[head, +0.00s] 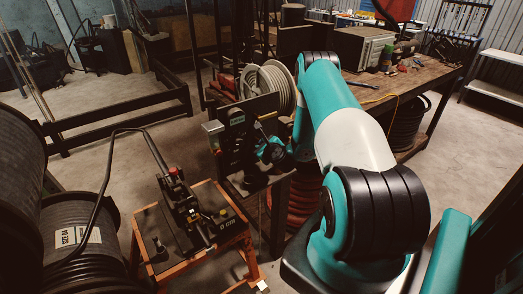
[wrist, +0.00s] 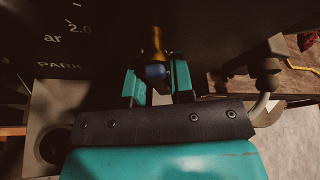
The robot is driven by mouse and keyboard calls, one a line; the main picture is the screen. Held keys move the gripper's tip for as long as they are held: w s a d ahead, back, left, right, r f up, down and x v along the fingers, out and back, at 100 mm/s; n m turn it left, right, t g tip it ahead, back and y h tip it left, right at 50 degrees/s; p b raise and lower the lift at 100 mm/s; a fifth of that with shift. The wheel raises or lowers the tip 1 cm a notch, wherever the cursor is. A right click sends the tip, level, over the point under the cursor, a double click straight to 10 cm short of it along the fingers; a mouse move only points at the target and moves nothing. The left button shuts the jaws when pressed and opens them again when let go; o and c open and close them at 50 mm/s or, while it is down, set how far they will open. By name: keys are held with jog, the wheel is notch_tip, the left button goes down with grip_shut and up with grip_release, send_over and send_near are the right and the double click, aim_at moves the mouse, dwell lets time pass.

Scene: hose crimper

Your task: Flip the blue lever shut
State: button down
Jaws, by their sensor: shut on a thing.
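My gripper (wrist: 156,76) is shut on the blue lever (wrist: 155,72), whose small blue part shows between the two teal fingers in the wrist view. A brass-coloured fitting (wrist: 154,42) stands just beyond the blue part, against a dark panel (wrist: 100,25) with white lettering. In the head view, my gripper (head: 268,150) is at the front of the dark crimper (head: 236,122). My arm and wrist hide much of that front, and I cannot make out the lever clearly there.
A wooden workbench (head: 424,82) with tools stands at the back right. A pale hose coil (head: 270,85) is behind the crimper. An orange-framed stand (head: 160,268) with a black device (head: 183,212) is at the lower left, near large black hose reels (head: 95,218). Bare floor lies between them.

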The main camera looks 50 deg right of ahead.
jog(key=n+h+b, duration=0.1)
jog(key=b, duration=0.1)
jog(key=n+b, duration=0.1)
jog(key=b, duration=0.1)
jog(key=shift+s+d+f+n+h, duration=0.1)
jog(key=shift+d+n+h, duration=0.2)
jog(key=shift+h, duration=0.1)
jog(key=n+h+b, duration=0.1)
jog(key=n+b, duration=0.1)
jog(key=b, duration=0.2)
jog(key=shift+d, duration=0.1)
jog(key=n+b, duration=0.1)
jog(key=b, duration=0.1)
jog(key=n+t+h+b, duration=0.1)
jog(key=b, duration=0.2)
jog(key=shift+s+d+r, duration=0.1)
jog(key=shift+r, duration=0.3)
jog(key=shift+r+n+b, duration=0.35)
jog(key=shift+n+b, duration=0.35)
jog(key=shift+b, duration=0.35)
jog(key=shift+r, duration=0.1)
jog(key=c, duration=1.1)
grip_release()
